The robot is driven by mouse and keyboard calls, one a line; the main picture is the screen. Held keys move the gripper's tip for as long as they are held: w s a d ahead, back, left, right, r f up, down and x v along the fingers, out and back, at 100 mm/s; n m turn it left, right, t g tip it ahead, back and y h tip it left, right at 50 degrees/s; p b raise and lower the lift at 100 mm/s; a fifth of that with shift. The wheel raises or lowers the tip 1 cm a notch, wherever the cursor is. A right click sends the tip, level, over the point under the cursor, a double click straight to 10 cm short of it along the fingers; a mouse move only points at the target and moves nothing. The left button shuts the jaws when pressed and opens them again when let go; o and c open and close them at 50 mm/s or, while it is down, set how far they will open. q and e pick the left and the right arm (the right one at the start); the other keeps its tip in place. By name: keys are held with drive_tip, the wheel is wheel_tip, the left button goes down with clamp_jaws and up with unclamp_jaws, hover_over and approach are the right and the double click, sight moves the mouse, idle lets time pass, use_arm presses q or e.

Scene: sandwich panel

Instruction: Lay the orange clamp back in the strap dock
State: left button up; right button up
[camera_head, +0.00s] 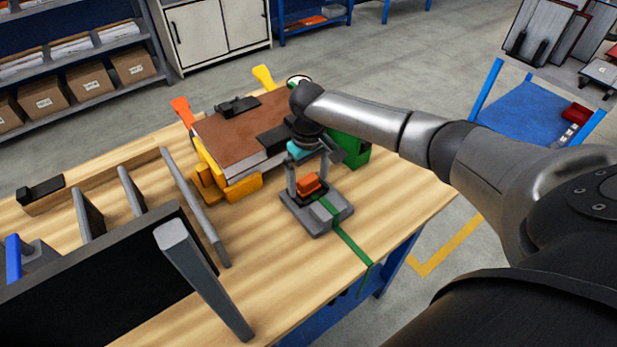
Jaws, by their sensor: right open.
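A small orange block, which looks like the orange clamp (308,185), sits on the grey dock (295,216) near the front right of the table. A green strap (347,246) runs from the dock over the table edge. My right gripper (308,180) points down over the dock. Its grey fingers stand apart on either side of the orange piece, and it is open. I cannot tell whether the fingers touch the piece. The gripper hides part of the dock's back. My left gripper is not in view.
Behind the dock, a brown panel (235,130) lies among yellow blocks (242,188), with an orange handle (182,110) and a yellow handle (263,77) at its edges. A green block (353,152) stands right. A grey rack (197,210) fills the left. Table right of the strap is clear.

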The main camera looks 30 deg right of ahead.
wheel_tip(320, 180, up, 15)
drive_tip(key=p, duration=0.2)
idle(0.6)
